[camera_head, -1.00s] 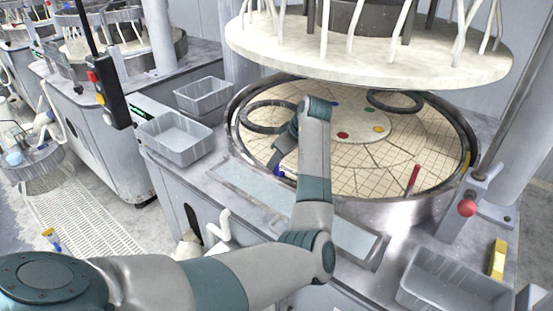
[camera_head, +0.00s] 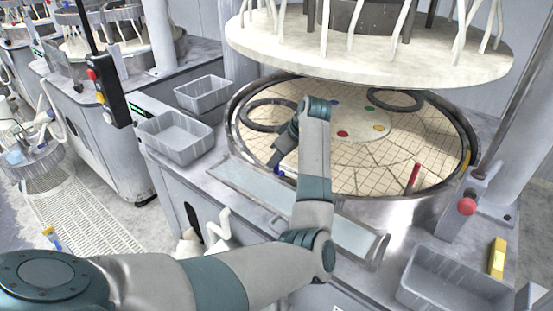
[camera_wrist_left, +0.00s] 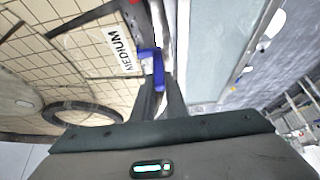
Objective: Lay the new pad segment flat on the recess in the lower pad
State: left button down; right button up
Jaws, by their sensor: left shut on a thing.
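The lower pad (camera_head: 365,165) is a cream, grid-lined disc inside a metal rim under the raised upper plate. My left gripper (camera_head: 277,166) points down at the pad's near left edge, close to the rim. It is shut on a small blue tab (camera_wrist_left: 158,70), which also shows in the head view (camera_head: 279,171). In the left wrist view, a white "MEDIUM" label (camera_wrist_left: 121,50) lies on grid-lined material beside the tab. I cannot tell the new pad segment's outline from the lower pad, nor make out the recess. My right gripper is not in view.
Dark rings (camera_head: 268,115) and coloured dots lie on the pad. A red-handled piece (camera_head: 414,178) stands at its near right. A glassy strip (camera_head: 250,181) runs along the front. Grey bins (camera_head: 176,138) stand left, another (camera_head: 452,283) at front right. The upper plate (camera_head: 365,62) hangs overhead.

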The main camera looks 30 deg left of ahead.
pick_arm(q)
jog(key=c, duration=1.7)
grip_release()
jog(key=shift+d+r+b, duration=0.25)
jog(key=shift+r+b, duration=0.15)
jog(key=shift+b+v, duration=1.5)
jog(key=shift+v, duration=1.8)
jog(key=shift+s, duration=0.15)
